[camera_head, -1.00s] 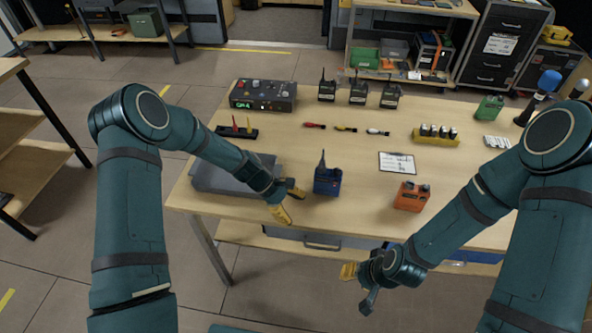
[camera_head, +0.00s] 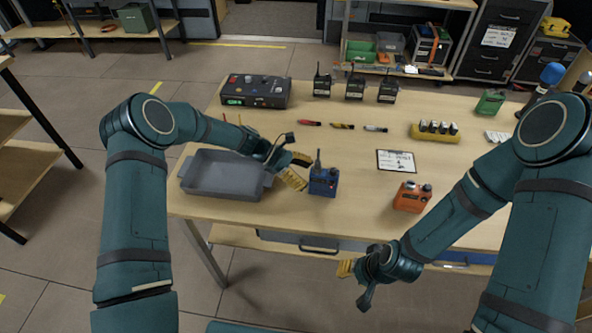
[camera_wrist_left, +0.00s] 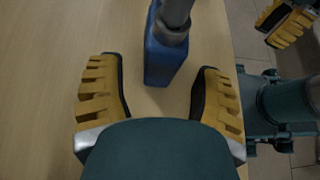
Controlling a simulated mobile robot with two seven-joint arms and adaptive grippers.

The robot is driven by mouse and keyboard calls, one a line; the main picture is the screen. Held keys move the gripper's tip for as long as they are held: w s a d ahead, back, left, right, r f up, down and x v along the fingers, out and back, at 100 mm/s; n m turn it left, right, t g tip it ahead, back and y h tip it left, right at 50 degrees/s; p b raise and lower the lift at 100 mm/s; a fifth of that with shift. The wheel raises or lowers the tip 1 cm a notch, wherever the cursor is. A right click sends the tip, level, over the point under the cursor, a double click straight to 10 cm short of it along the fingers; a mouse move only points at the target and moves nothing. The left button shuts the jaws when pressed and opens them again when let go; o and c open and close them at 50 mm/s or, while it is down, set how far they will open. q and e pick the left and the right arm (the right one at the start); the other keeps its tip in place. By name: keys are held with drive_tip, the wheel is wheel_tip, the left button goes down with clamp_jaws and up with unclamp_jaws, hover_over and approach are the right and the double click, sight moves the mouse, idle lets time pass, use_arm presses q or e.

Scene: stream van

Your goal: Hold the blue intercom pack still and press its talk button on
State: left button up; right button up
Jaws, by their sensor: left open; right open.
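The blue intercom pack (camera_head: 323,182) stands upright on the table with its black antenna up, near the front edge. My left gripper (camera_head: 299,170) is open just to the left of the pack. In the left wrist view the pack (camera_wrist_left: 160,62) lies ahead, between the lines of the open yellow fingers (camera_wrist_left: 157,95), with a gap to each finger. A dark knob-like part covers some of its top there. The talk button cannot be made out. My right gripper (camera_head: 356,282) is open and empty, low in front of the table edge.
An orange pack (camera_head: 411,197) and a clipboard (camera_head: 397,161) are to the right of the blue pack. Several black radios (camera_head: 355,88) and a control box (camera_head: 256,91) stand at the back.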

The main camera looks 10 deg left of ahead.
sight(319, 183)
use_arm(q)
drive_tip(key=shift+b+x, duration=0.8)
drive_tip(key=shift+x, duration=1.85)
use_arm(e)
drive_tip(key=shift+s+f, duration=0.2)
drive_tip(key=shift+f, duration=0.3)
drive_tip(key=shift+s+f, duration=0.15)
drive_tip(key=shift+f, duration=0.3)
use_arm(q)
clamp_jaws()
use_arm(e)
clamp_jaws()
use_arm(q)
drive_tip(key=shift+f, duration=0.1)
drive_tip(key=shift+s, duration=0.1)
